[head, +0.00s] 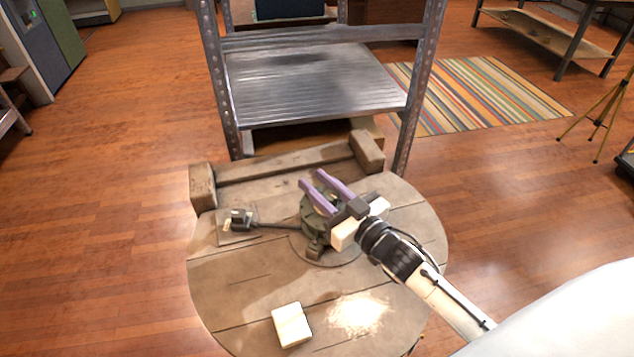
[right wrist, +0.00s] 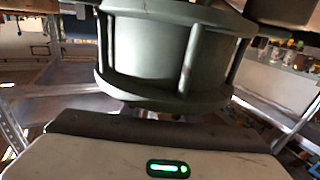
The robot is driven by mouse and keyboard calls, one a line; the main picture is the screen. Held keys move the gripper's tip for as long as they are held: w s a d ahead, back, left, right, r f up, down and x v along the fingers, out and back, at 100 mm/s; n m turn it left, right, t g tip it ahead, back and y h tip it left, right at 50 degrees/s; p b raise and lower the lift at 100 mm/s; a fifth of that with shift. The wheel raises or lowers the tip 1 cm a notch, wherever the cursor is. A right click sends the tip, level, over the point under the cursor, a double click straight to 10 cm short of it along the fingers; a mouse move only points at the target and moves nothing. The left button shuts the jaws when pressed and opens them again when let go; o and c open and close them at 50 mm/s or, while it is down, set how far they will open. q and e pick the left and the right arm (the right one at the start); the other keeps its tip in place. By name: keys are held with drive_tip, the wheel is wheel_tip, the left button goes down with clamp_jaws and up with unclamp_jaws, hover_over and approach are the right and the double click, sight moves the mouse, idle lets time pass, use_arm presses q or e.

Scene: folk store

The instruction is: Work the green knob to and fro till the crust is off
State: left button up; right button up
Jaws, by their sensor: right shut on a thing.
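The green knob (head: 309,226) is a round, dark green part on a round wooden table (head: 225,285). It also shows large in the right wrist view (right wrist: 165,55), with a drum, rims and upright ribs. My right gripper (head: 312,179) reaches in from the right, its purple fingers on either side of the knob's upper part and shut on it. The gripper hides part of the knob. I cannot make out the crust on it. A dark rod (head: 280,226) runs from the knob to a small metal fitting (head: 238,219) on the left. My left gripper is not in view.
A pale block (head: 291,324) and a pale scattered patch (head: 358,315) lie at the table's front. A wooden beam (head: 285,163) with end blocks borders its back. A metal shelf rack (head: 315,80) stands just behind. The table's left front is clear.

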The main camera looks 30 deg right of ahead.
sight(336, 201)
idle(0.4)
drive_tip(key=o, duration=1.1)
drive_tip(key=shift+c, duration=0.2)
drive_tip(key=s, duration=0.3)
drive_tip(key=s+d, duration=0.1)
drive_tip(key=s, duration=0.2)
drive_tip(key=s+d, duration=0.1)
drive_tip(key=s, duration=0.3)
